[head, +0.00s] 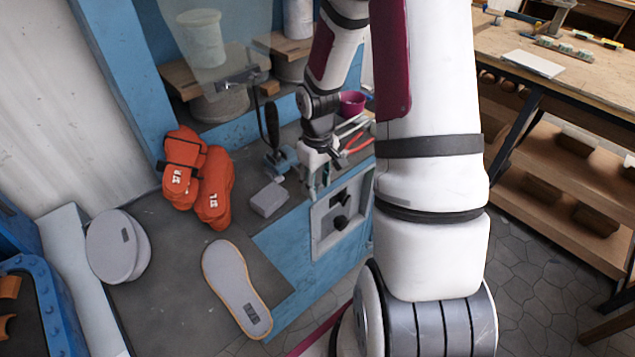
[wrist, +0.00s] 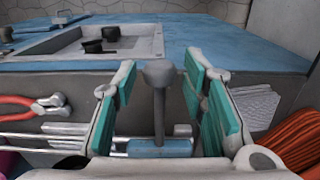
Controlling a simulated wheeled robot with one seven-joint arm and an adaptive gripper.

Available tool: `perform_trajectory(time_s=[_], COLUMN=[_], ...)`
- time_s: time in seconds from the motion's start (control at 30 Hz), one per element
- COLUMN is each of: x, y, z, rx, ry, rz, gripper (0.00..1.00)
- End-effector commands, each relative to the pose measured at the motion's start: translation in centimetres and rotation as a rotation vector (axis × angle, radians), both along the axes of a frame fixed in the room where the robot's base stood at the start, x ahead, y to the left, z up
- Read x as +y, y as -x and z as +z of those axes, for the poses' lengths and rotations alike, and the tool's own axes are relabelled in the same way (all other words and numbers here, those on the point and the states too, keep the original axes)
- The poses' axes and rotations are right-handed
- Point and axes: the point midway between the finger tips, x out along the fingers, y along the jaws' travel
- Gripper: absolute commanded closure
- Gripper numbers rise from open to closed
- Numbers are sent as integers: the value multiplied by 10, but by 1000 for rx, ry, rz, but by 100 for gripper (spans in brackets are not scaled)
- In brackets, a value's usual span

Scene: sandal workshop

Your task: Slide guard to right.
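A clear panel (head: 225,48), which looks like the guard, hangs at the upper left in the head view, in front of the shelf, with a dark bracket along its lower edge. My gripper (head: 317,185) is low over the bench, to the right of and below this panel and apart from it. In the wrist view my gripper (wrist: 160,95) has its green-padded fingers spread. A grey rod with a round knob (wrist: 159,73) stands between them, above a small blue base (wrist: 160,148). I see clear space beside the rod, and no grip on it.
Orange gloves (head: 212,185), a grey block (head: 268,199) and a sandal sole (head: 236,287) lie on the bench. Red-handled pliers (head: 357,144) and a magenta cup (head: 352,103) are behind my gripper. A control panel (head: 325,238) with black knobs is set in the blue bench.

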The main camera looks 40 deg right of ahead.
Motion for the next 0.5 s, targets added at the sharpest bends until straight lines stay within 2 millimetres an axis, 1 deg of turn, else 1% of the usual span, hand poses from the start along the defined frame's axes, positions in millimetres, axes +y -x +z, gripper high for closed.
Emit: perform_trajectory(time_s=[0.03, 0.07, 0.1, 0.13, 0.37, 0.47, 0.5], x=[0, 0, 0, 0, -2, -9, -14], y=[0, 0, 0, 0, 0, 0, 0], z=[0, 0, 0, 0, 0, 1, 1], rx=[0, 0, 0, 0, 0, -1, -1], ry=[0, 0, 0, 0, 0, 0, 0], rz=[0, 0, 0, 0, -2, -4, -5], gripper=[79, 86, 95, 100, 100, 100, 100])
